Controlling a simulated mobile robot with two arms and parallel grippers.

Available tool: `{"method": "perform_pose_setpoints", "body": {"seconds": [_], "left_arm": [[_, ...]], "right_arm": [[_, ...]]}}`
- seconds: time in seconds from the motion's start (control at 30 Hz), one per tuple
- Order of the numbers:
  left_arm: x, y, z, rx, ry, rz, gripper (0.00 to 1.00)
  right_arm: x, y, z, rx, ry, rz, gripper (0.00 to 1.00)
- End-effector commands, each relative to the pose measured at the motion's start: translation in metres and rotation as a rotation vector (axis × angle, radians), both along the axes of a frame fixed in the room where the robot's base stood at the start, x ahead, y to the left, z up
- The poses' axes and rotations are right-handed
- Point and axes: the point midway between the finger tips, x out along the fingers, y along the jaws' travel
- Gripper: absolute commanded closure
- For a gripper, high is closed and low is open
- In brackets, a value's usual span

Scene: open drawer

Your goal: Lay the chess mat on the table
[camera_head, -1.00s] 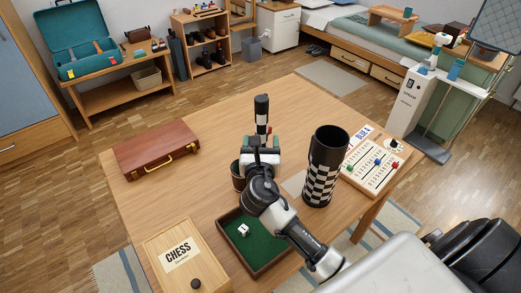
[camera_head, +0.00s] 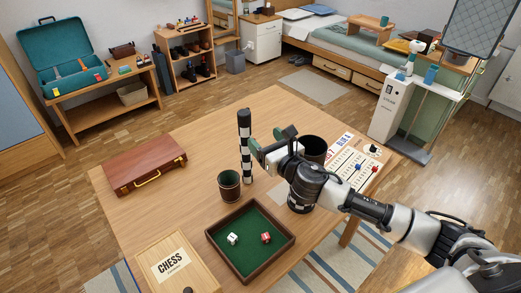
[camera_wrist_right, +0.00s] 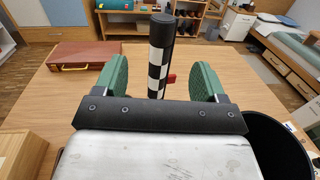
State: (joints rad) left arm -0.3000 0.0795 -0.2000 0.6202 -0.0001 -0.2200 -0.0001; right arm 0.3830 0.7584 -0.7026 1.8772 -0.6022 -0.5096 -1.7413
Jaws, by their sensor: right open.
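The chess mat is a rolled, black-and-white checkered tube with a black top (camera_head: 246,150), standing upright on the table (camera_head: 190,207). My right gripper (camera_head: 266,143) is open and sideways, just right of the roll in the head view. In the right wrist view the roll (camera_wrist_right: 159,60) rises between the two green finger pads, with space on both sides. Its lower end is hidden there by the gripper body, and I cannot tell how far it lies between the fingertips. A small red piece (camera_wrist_right: 171,78) shows at its side. My left gripper is not in view.
A dice cup (camera_head: 229,187) stands close left of the roll. A green-lined dice tray (camera_head: 238,264), a chess box (camera_head: 176,262) and a brown case (camera_head: 145,160) are on the table. A scoreboard (camera_head: 350,172) lies at right.

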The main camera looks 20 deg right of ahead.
Motion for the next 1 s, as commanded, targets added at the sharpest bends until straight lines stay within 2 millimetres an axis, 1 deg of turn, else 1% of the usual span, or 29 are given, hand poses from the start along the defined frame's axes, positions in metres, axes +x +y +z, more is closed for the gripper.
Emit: {"method": "perform_pose_setpoints", "body": {"seconds": [0.2,0.3,0.47,0.53,0.7,0.8,0.9,1.0], "left_arm": [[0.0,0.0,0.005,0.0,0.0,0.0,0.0],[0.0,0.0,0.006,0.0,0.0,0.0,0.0],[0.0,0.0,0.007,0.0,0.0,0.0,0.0],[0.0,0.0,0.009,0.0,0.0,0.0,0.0],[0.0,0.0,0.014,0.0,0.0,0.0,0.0],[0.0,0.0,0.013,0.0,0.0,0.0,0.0],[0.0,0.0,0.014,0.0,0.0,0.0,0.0],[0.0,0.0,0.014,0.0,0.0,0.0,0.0]], "right_arm": [[0.034,0.007,0.002,0.003,0.0,0.001,0.29],[0.045,0.01,0.001,0.002,-0.001,0.0,0.29],[0.055,0.011,0.001,0.002,-0.001,0.001,0.29],[0.061,0.012,0.002,0.002,-0.001,0.0,0.29],[0.085,0.014,0.003,0.002,0.0,0.0,0.29],[0.097,0.016,0.002,0.002,-0.001,0.0,0.29],[0.102,0.017,0.002,0.001,-0.001,0.0,0.29],[0.104,0.017,0.001,0.0,-0.001,0.0,0.29]]}}
